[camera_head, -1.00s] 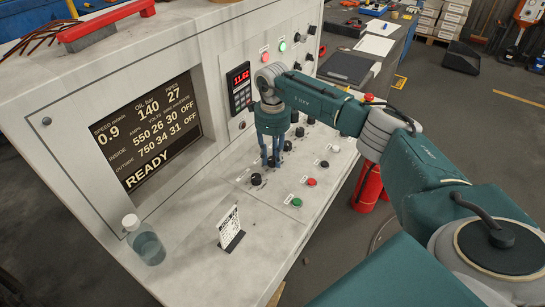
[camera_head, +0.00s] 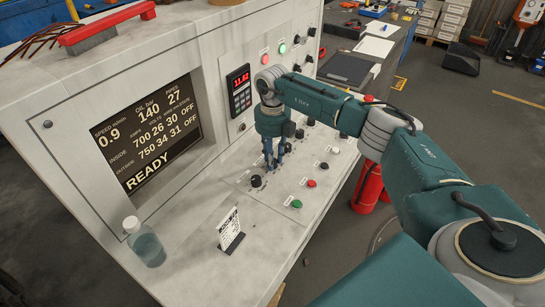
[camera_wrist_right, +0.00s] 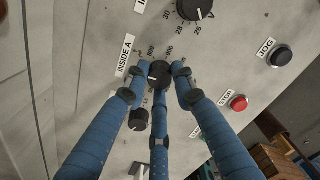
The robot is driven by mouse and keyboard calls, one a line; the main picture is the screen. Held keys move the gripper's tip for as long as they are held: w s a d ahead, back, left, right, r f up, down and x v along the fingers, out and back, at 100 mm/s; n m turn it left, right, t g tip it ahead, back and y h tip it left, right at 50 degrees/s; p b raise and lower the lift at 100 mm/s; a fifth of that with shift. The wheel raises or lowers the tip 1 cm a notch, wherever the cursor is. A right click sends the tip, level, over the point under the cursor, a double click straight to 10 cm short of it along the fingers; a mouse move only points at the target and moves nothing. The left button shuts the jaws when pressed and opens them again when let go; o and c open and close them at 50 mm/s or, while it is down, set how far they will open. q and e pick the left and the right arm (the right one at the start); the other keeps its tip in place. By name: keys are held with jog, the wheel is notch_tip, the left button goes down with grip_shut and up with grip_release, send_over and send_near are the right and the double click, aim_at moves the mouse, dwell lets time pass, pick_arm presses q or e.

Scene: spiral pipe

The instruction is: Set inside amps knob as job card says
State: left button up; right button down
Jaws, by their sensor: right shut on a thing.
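My right gripper (camera_head: 272,165) points down at the control desk; its blue fingers are shut on a small black knob (camera_wrist_right: 160,72) beside the "INSIDE A" label (camera_wrist_right: 125,55). In the head view the fingers mostly hide this knob. The display (camera_head: 148,135) shows inside amps 700, volts 26 and 30, OFF; the outside row reads 750, 34, 31, OFF, and READY stands below. The job card (camera_head: 230,232) stands upright on the desk; its print is too small to read. My left gripper is not in view.
Another black knob (camera_head: 256,180) is close to the fingers. A red stop button (camera_wrist_right: 239,103), a black jog button (camera_wrist_right: 282,56) and a green button (camera_head: 296,204) are nearby. A capped bottle (camera_head: 144,243) stands at the left. The desk around the card is clear.

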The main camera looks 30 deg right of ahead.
jog(key=m, duration=0.3)
jog(key=m+p, duration=0.1)
jog(key=m, duration=0.1)
jog(key=shift+r+m, duration=0.2)
jog(key=shift+m, duration=0.2)
jog(key=shift+w+m+p, duration=0.1)
jog(key=shift+m+p, duration=0.5)
jog(key=shift+m, duration=1.6)
jog(key=c, duration=1.4)
grip_release()
jog(key=shift+f, duration=0.1)
notch_tip(320, 180, up, 12)
